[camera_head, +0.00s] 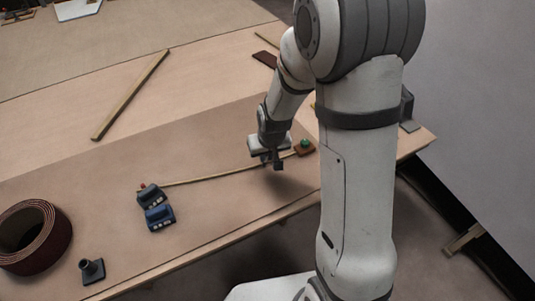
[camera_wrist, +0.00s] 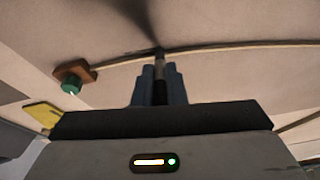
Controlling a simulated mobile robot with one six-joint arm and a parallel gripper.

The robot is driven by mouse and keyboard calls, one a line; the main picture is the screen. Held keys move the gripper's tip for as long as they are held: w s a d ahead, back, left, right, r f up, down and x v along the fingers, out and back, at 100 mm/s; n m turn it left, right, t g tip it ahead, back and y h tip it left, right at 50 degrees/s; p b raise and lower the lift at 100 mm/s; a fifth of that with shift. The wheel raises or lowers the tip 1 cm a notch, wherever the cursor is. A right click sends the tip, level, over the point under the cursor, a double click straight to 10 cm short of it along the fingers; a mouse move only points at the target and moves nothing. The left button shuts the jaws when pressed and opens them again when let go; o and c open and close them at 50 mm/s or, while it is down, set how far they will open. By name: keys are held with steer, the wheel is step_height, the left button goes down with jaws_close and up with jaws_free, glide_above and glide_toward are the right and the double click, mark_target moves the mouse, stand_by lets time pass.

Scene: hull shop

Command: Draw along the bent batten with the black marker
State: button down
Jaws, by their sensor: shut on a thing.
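The bent batten (camera_head: 222,176) is a thin pale strip lying in a shallow curve on the brown sheet; it also crosses the top of the wrist view (camera_wrist: 225,47). My gripper (camera_head: 276,164) is over the batten near its right end. In the wrist view my gripper (camera_wrist: 160,88) is shut on the black marker (camera_wrist: 160,68), which stands out between the fingers. The marker's far end appears at the batten's edge; I cannot tell whether it touches the sheet. A brown block with a green knob (camera_wrist: 72,78) sits at the batten's end, also in the head view (camera_head: 304,147).
Two dark blue weights (camera_head: 160,218) (camera_head: 150,195) sit at the batten's left end. A brown coiled roll (camera_head: 62,232) and a small dark stand (camera_head: 91,271) are at the front left. A loose wooden strip (camera_head: 130,95) lies farther back. The table's front edge (camera_head: 225,240) is near.

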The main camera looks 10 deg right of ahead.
steer(key=shift+a, duration=0.5)
steer(key=shift+s+a, duration=0.15)
steer(key=shift+a, duration=0.45)
steer(key=shift+s+a+b, duration=0.2)
steer(key=shift+a+b, duration=0.3)
steer(key=shift+a, duration=0.15)
steer(key=shift+a+b, duration=0.35)
steer(key=shift+a, duration=0.3)
steer(key=shift+s+a, duration=0.1)
steer(key=shift+a, duration=0.05)
